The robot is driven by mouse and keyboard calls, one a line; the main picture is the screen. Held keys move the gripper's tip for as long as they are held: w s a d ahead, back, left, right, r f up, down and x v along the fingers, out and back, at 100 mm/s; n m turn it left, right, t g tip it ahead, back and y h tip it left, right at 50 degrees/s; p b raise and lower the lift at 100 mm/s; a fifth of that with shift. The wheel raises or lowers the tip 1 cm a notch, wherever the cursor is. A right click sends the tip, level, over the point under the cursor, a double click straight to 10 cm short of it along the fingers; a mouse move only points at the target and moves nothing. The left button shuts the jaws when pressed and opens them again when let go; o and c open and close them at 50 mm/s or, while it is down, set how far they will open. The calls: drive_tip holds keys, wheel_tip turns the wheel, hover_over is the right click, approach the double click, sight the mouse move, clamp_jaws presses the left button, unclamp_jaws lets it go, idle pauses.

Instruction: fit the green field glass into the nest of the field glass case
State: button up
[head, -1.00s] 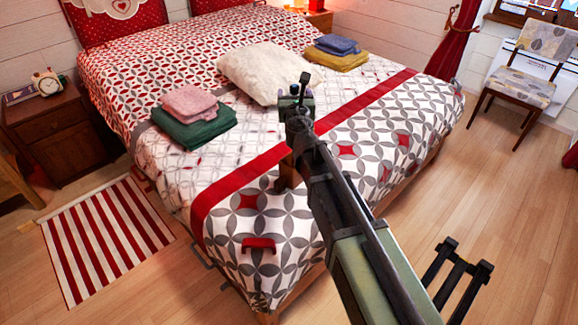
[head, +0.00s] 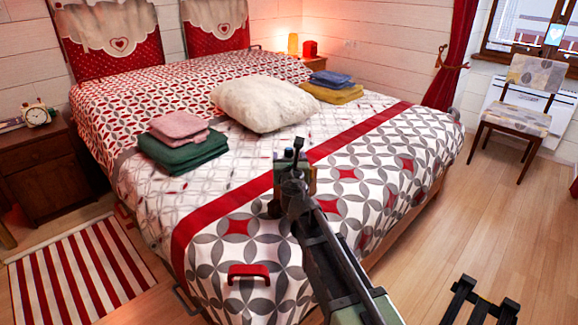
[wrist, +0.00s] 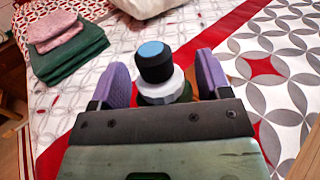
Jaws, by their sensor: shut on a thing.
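My gripper (head: 289,178) is over the bed's red band in the head view, seen mostly from behind. In the wrist view its two purple fingers (wrist: 160,78) are shut on the green field glass (wrist: 155,64). The field glass shows a black end with a blue top and a pale ring below it. Its lower body is largely hidden by my gripper.
A patterned bed (head: 340,230) fills the middle. A white pillow (head: 266,104) lies beyond my gripper. Folded green and pink towels (head: 183,155) lie at left, blue and yellow ones (head: 332,92) farther back. A red handle-shaped piece (head: 249,271) is near the front.

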drive_tip(key=shift+f+b, duration=0.6)
drive_tip(key=o, duration=1.4)
drive_tip(key=shift+o, duration=0.2)
drive_tip(key=shift+r, duration=0.15)
drive_tip(key=shift+r+p, duration=0.3)
drive_tip(key=shift+p, duration=0.1)
drive_tip(key=shift+r+p, duration=0.65)
drive_tip(key=s+d, duration=0.1)
drive_tip(key=s, duration=1.1)
drive_tip(key=shift+d+f+b, duration=0.3)
drive_tip(key=shift+f+b, duration=0.15)
